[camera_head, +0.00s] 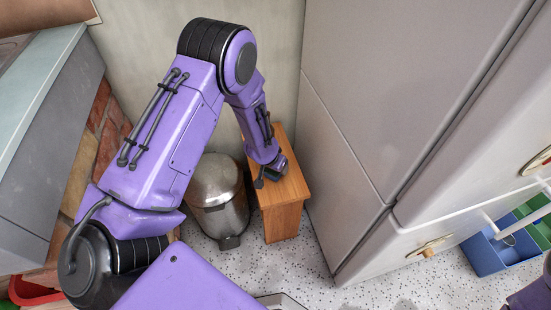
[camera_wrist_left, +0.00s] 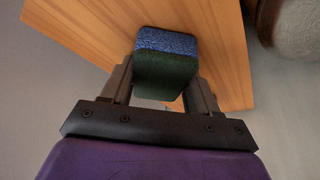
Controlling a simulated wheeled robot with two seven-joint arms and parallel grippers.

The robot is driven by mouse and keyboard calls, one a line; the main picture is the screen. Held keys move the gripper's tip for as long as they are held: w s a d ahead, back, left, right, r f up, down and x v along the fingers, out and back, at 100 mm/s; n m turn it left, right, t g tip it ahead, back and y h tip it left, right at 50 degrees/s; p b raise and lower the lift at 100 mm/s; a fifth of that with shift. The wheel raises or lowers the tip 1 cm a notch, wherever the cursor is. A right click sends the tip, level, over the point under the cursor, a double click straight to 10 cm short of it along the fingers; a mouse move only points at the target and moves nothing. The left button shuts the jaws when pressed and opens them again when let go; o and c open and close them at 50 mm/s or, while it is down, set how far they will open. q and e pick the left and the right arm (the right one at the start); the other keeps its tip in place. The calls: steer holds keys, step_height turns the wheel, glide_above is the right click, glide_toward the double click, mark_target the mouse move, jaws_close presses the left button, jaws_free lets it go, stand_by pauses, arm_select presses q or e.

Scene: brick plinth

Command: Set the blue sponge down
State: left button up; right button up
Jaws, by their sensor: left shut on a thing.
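The blue sponge (camera_wrist_left: 167,42) has a speckled blue face and a dark green side. It sits between the fingers of my left gripper (camera_wrist_left: 163,88), which is shut on it. Behind the sponge lies the wooden top of a small stand (camera_wrist_left: 90,30). In the head view my left gripper (camera_head: 268,178) is over the top of this wooden stand (camera_head: 284,222), and the sponge is mostly hidden there. I cannot tell whether the sponge touches the wood. My right gripper is not in view; only a bit of my right arm shows at the lower right corner.
A metal bin (camera_head: 217,190) stands close to the left of the stand. A tall grey cabinet (camera_head: 375,90) stands to its right. Blue (camera_head: 488,255) and green (camera_head: 535,232) containers are at the far right. A counter (camera_head: 35,130) is at the left. Speckled floor (camera_head: 290,268) is clear in front.

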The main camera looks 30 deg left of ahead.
arm_select(q)
steer(key=shift+f, duration=0.1)
steer(key=o, duration=0.9)
steer(key=shift+f, duration=0.1)
steer(key=shift+o, duration=0.2)
